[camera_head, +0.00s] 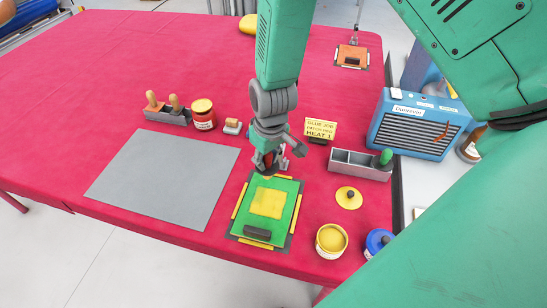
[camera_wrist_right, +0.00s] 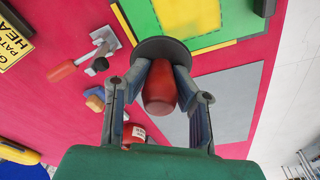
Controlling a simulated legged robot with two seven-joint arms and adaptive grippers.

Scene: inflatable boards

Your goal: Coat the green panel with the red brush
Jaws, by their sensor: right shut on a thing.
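The green panel (camera_head: 290,186) lies flat near the table's front edge, with a yellow square (camera_head: 268,203) in its middle and yellow strips along its sides. A dark block (camera_head: 257,233) rests on its near end. My right gripper (camera_head: 268,164) is over the panel's far edge. In the right wrist view the right gripper (camera_wrist_right: 160,82) is shut on the red handle of the brush (camera_wrist_right: 160,95), which has a dark round head. I cannot tell whether the head touches the panel. My left gripper is not in view.
A grey sheet (camera_head: 165,175) lies left of the panel. An open yellow pot (camera_head: 331,240), a yellow lid (camera_head: 348,197) and a blue-lidded pot (camera_head: 377,240) stand right of it. Behind are a grey tray (camera_head: 360,168), a yellow sign (camera_head: 320,129) and a blue heater-like box (camera_head: 415,122).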

